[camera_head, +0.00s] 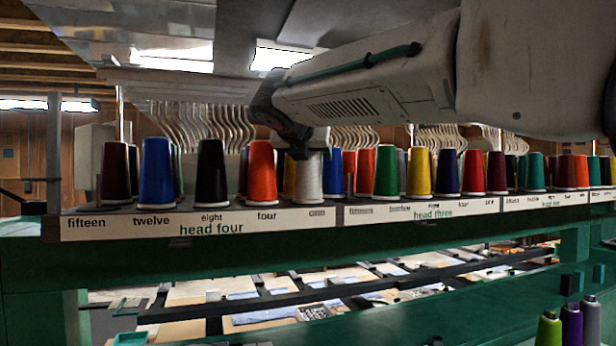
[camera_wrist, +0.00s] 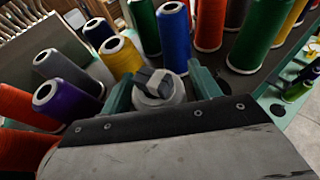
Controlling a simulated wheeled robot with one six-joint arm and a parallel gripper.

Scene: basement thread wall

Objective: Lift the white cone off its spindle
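The white cone (camera_head: 308,178) stands upright on the thread rack (camera_head: 192,226), at the place labelled "one" at the right end of head four. My gripper (camera_head: 299,150) is over its upper part, coming from the upper right, and hides some of its top. In the wrist view the cone (camera_wrist: 160,99) lies between my two green fingers, with a grey cap-like piece at its top. The fingers stand on either side of it and look apart from it, so my gripper is open around the cone. The spindle itself is hidden.
An orange cone (camera_head: 261,168) stands to the left and a green cone (camera_head: 386,172) to the right. In the wrist view a yellow cone (camera_wrist: 122,57) and a blue cone (camera_wrist: 174,40) stand close to my fingers. Several loose cones, including a purple one (camera_head: 571,324), stand at the lower right.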

